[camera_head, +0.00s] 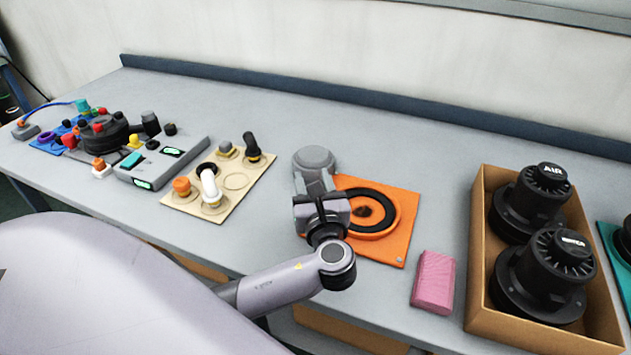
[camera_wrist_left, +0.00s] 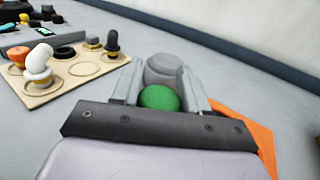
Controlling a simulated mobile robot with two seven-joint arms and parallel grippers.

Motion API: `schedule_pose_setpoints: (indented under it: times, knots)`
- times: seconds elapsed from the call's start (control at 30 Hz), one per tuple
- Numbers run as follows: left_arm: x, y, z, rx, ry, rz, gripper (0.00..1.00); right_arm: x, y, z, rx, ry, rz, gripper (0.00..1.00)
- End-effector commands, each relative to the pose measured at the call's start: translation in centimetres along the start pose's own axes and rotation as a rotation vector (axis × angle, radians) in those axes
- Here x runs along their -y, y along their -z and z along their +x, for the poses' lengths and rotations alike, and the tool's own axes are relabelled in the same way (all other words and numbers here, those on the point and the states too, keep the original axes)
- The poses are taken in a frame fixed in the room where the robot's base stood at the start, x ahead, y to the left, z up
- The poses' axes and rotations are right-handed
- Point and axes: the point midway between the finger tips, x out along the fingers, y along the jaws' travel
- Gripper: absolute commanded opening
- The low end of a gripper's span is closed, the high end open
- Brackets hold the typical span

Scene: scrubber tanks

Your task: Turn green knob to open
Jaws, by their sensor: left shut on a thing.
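The green knob (camera_wrist_left: 158,98) shows in the left wrist view, between the two fingers of my left gripper (camera_wrist_left: 160,72). The fingers are shut on the knob from both sides. A grey rounded body (camera_wrist_left: 165,68) is just beyond the knob. In the head view this grey body (camera_head: 314,157) stands at the left edge of the orange plate. My left gripper (camera_head: 314,188) is at its near side, and the gripper and wrist hide the knob there. My right gripper is not in view.
An orange plate (camera_head: 405,212) with a black ring lies beside the gripper. A pink block (camera_head: 433,282) and a cardboard box (camera_head: 480,215) with two black canisters are to the right. A beige board (camera_head: 262,172) with fittings and a grey control box (camera_head: 196,146) are left.

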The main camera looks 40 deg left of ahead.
Motion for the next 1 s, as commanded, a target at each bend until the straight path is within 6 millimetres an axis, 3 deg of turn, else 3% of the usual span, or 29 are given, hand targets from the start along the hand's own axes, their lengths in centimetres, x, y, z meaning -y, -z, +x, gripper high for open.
schedule_pose_setpoints:
  times: [0.3, 0.87, 0.9, 0.93, 1.0]
  knots:
    - [-0.22, -0.04, -0.01, 0.001, -0.123, -0.001, 0.13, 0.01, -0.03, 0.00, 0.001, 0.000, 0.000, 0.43]
    - [-0.33, -0.10, 0.04, 0.003, -0.148, -0.001, 0.13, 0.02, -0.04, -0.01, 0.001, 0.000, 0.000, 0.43]
    - [-0.33, -0.10, 0.04, 0.003, -0.148, -0.001, 0.57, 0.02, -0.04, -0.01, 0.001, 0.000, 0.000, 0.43]
    - [-0.33, -0.10, 0.04, 0.003, -0.148, -0.001, 0.65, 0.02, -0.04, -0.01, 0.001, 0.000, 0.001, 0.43]
    - [-0.33, -0.09, 0.04, 0.003, -0.147, -0.001, 0.65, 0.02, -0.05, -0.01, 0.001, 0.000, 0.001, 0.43]
